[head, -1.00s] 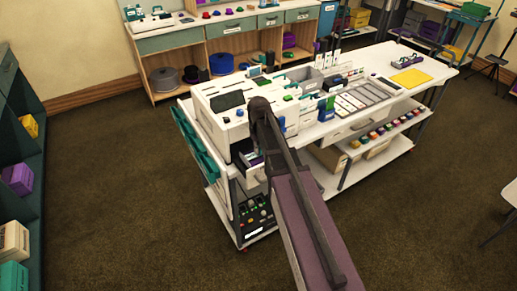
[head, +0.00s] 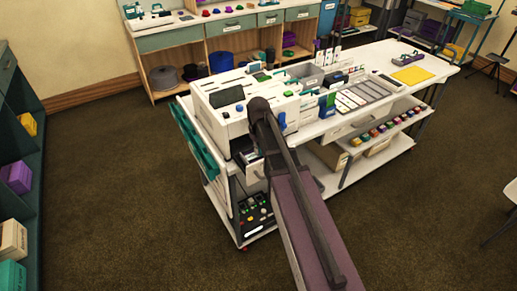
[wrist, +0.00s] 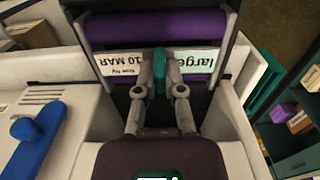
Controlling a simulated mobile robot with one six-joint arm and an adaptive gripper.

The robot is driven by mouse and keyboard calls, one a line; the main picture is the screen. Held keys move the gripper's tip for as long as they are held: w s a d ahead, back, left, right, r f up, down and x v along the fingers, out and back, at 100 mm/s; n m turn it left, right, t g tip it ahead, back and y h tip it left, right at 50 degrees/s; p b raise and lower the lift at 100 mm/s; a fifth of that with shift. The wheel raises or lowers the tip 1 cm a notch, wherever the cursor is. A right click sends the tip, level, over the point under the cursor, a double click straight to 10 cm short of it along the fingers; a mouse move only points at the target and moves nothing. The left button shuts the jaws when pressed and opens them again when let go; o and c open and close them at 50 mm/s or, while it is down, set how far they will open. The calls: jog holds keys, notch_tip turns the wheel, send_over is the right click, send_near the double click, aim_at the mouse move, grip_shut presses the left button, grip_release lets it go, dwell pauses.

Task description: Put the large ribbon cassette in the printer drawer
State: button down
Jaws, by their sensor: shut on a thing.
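My gripper (wrist: 160,78) is shut on this tab. The cassette lies between pale walls of the printer drawer (wrist: 232,118); I cannot tell whether it rests on the drawer floor. In the head view the white printer (head: 225,118) stands at the cart's left end, with the drawer (head: 254,172) open at its front. My arm hides the gripper and most of the cassette there.
A blue knob (wrist: 38,128) sits on the white surface left of the gripper. Teal bins (head: 196,140) hang on the cart's left side. Small boxes and trays crowd the cart top (head: 440,68) right of the printer. The carpet around the cart is clear.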

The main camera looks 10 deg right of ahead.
dwell(0.4)
jog(key=c, duration=0.7)
grip_release()
